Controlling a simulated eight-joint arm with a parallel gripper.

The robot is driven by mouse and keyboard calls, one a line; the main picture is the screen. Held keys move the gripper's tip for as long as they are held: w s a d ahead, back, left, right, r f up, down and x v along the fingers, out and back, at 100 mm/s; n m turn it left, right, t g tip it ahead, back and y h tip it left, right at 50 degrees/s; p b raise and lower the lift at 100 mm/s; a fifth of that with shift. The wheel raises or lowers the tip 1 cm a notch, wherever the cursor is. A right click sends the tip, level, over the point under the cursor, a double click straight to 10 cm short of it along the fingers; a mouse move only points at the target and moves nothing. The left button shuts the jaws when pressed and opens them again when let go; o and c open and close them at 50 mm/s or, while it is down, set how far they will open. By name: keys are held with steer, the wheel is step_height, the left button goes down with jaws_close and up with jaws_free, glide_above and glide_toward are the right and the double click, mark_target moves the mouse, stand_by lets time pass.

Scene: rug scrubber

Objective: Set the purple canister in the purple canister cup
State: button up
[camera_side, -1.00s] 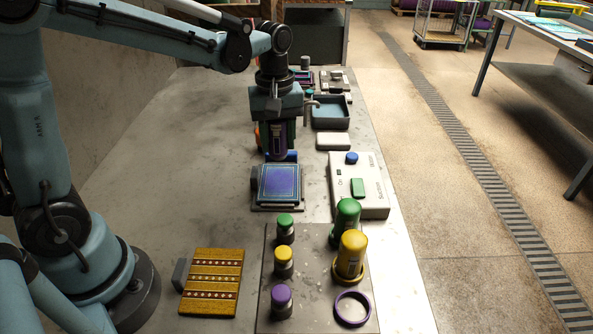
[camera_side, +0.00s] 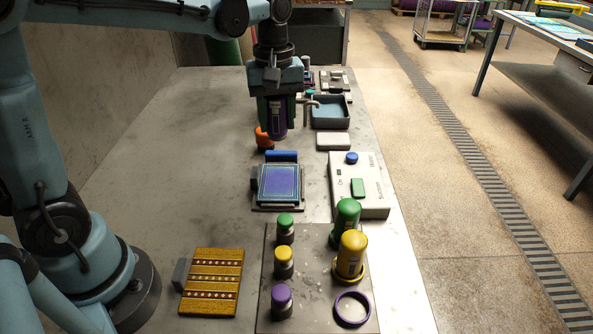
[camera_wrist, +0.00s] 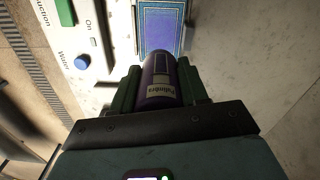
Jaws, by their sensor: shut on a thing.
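My gripper (camera_side: 277,116) is shut on the purple canister (camera_side: 279,120) and holds it upright above the table, behind the blue-purple rug piece. In the wrist view the purple canister (camera_wrist: 160,82) sits between the green fingers of my gripper (camera_wrist: 158,85), its pale label facing the camera. The purple canister cup, a purple ring (camera_side: 352,308), is empty on the grey plate at the front right. It is far from my gripper and outside the wrist view.
A yellow canister (camera_side: 352,252) and a green canister (camera_side: 346,218) stand behind the purple ring. Short knobs with green, yellow and purple tops line the plate's left. A white control box (camera_side: 360,198) and a blue-purple rug (camera_side: 279,183) lie between. An orange object (camera_side: 263,138) is beside my gripper.

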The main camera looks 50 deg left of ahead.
steer(key=s+d+m, duration=0.1)
steer(key=s+d, duration=0.1)
steer(key=d, duration=0.5)
steer(key=s+d+m, duration=0.2)
steer(key=d, duration=0.6)
steer(key=s+d+m, duration=0.1)
steer(key=s+d, duration=0.1)
steer(key=d, duration=0.6)
steer(key=shift+s+d+r+m, duration=0.1)
steer(key=shift+d+r+m, duration=0.1)
steer(key=shift+m, duration=0.1)
steer(key=s+d+m, duration=0.1)
steer(key=s+d, duration=0.4)
steer(key=d, duration=0.1)
steer(key=shift+s+d+f, duration=0.1)
steer(key=shift+d+f, duration=0.05)
steer(key=shift+f, duration=5.75)
steer(key=shift+f, duration=0.6)
steer(key=o, duration=1.2)
steer(key=shift+o, duration=0.2)
steer(key=shift+r, duration=0.15)
